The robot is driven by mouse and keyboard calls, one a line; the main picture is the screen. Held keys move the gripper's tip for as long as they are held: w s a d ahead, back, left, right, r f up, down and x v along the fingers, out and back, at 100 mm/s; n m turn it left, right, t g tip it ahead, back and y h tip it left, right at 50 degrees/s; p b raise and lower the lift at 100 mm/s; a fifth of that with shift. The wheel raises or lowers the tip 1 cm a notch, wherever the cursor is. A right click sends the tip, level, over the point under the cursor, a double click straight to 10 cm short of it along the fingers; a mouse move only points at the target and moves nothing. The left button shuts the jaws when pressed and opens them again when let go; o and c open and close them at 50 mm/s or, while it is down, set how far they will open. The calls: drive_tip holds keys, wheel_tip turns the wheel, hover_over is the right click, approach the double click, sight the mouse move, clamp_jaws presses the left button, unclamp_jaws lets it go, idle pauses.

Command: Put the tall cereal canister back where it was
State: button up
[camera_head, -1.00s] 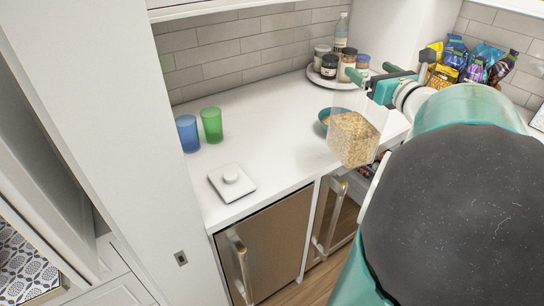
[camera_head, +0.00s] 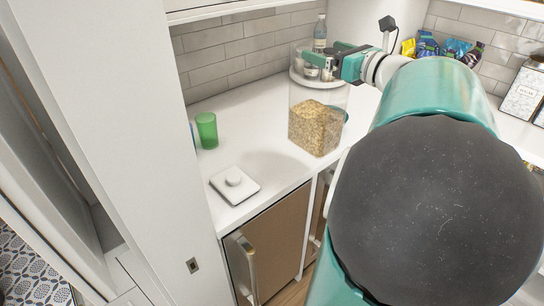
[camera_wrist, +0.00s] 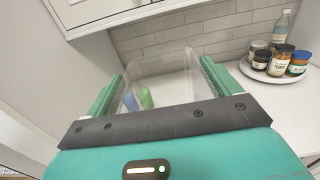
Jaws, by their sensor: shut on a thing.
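The tall cereal canister (camera_head: 318,128) is clear, with oat-coloured cereal in its lower part, and stands upright in the head view. My gripper (camera_head: 338,62) is shut on it near its top. In the wrist view the clear canister (camera_wrist: 163,75) is between the two green fingers of my gripper (camera_wrist: 160,90). The canister is over the white counter (camera_head: 262,125); I cannot tell whether its base touches the counter. A white square lid with a round knob (camera_head: 235,184) lies on the counter to the lower left of the canister.
A green cup (camera_head: 206,130) stands at the counter's left, with a blue cup mostly hidden beside it. A round tray of jars (camera_wrist: 275,76) and a bottle (camera_wrist: 282,27) is behind. A bowl (camera_head: 345,114) is partly hidden behind the canister. Counter between cup and canister is clear.

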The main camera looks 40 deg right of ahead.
drive_tip(key=w+a+f, duration=0.1)
drive_tip(key=w+f, duration=1.1)
drive_tip(key=w, duration=0.2)
drive_tip(key=shift+f, duration=0.25)
drive_tip(key=shift+a, duration=0.1)
drive_tip(key=o, duration=1.6)
drive_tip(key=shift+f, duration=0.2)
drive_tip(key=shift+c, duration=0.2)
drive_tip(key=shift+w+r, duration=0.1)
drive_tip(key=shift+r, duration=0.05)
